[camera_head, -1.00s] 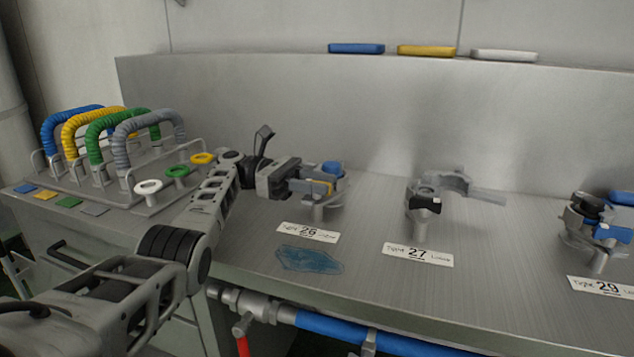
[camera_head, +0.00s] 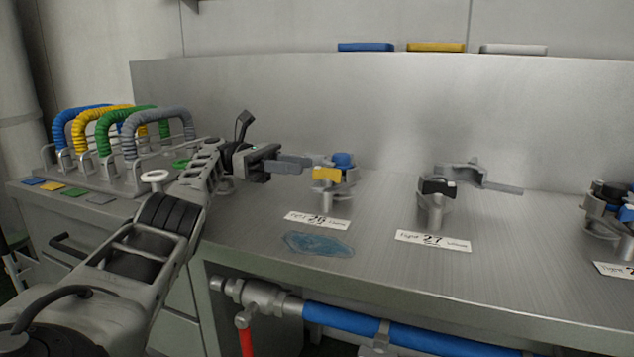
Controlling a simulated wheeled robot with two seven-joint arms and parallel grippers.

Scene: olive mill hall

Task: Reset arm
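My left gripper (camera_head: 290,164) reaches in from the left over the steel counter (camera_head: 380,265). Its fingers point right, toward the clamp fitting (camera_head: 332,182) with blue and yellow parts behind label 26. The fingertips are just left of this fitting, and I see a small space between them and it. Nothing shows between the fingers, but at this angle they overlap, so how far apart they are cannot be told. My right gripper is not in view.
An open clamp (camera_head: 437,190) stands behind label 27 (camera_head: 433,240). Another clamp (camera_head: 610,212) is at the right edge. Coloured hoses (camera_head: 130,125) arch over a rack at left. A blue stain (camera_head: 318,244) lies on the counter. A blue pipe (camera_head: 340,318) runs below its front edge.

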